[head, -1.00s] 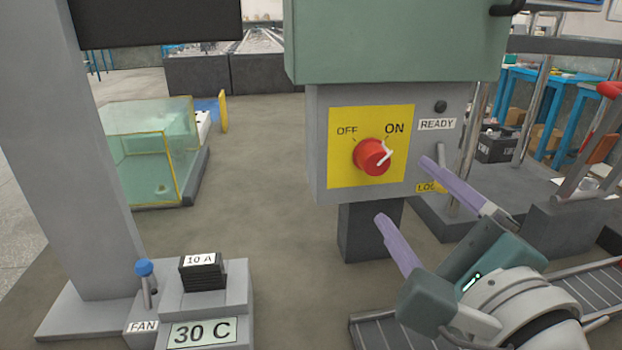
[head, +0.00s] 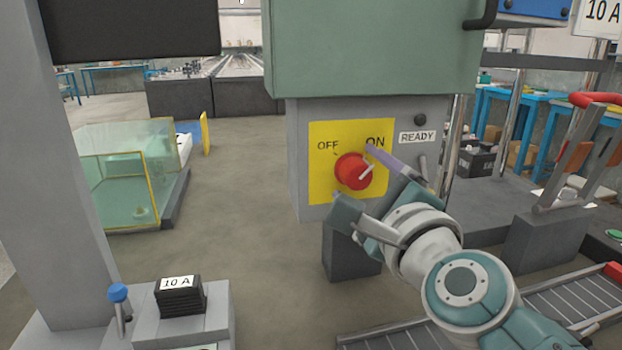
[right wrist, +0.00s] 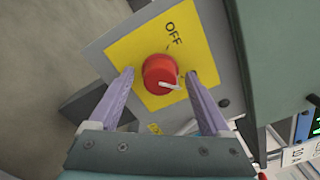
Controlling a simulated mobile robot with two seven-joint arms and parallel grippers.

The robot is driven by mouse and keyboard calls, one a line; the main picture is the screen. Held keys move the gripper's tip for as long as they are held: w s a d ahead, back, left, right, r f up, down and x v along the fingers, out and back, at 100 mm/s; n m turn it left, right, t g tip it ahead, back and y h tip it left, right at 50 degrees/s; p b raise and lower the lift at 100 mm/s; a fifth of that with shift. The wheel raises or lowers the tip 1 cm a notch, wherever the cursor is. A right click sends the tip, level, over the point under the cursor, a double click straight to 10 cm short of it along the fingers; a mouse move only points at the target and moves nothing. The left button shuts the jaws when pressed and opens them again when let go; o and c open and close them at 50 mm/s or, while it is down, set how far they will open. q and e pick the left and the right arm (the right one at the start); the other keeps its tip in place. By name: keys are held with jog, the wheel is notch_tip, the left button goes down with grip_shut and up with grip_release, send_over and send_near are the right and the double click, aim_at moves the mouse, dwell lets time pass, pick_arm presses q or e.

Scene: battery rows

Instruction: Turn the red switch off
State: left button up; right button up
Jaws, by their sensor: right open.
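The red switch (head: 350,172) is a round knob on a yellow plate (head: 322,187) marked OFF and ON. Its white pointer aims up and right, toward ON. The knob also shows in the right wrist view (right wrist: 156,69). My right gripper (right wrist: 159,73) is open, with its two lilac fingers on either side of the knob. In the wrist view there is a gap between each finger and the knob; contact is not visible. In the head view the gripper partly covers the plate's lower right. My left gripper is not in view.
A green cabinet (head: 370,45) overhangs the grey switch box (head: 299,160). A READY label (head: 417,137) and a grey lever (head: 422,165) are right of the plate. A blue-knobbed lever (head: 118,293) stands at lower left.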

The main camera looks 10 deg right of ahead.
jog(key=shift+c, duration=0.4)
grip_shut()
jog(key=shift+n, duration=0.4)
jog(key=n+p, duration=0.1)
jog(key=n, duration=0.2)
jog(key=shift+r+n, duration=0.1)
jog(key=shift+n, duration=0.2)
jog(key=n+p, duration=0.1)
jog(key=n, duration=0.3)
jog(key=shift+n, duration=0.3)
jog(key=n+p, duration=0.1)
jog(key=n, duration=0.3)
jog(key=shift+n, duration=0.3)
jog(key=shift+n+p, duration=0.6)
jog(key=shift+n, duration=1.6)
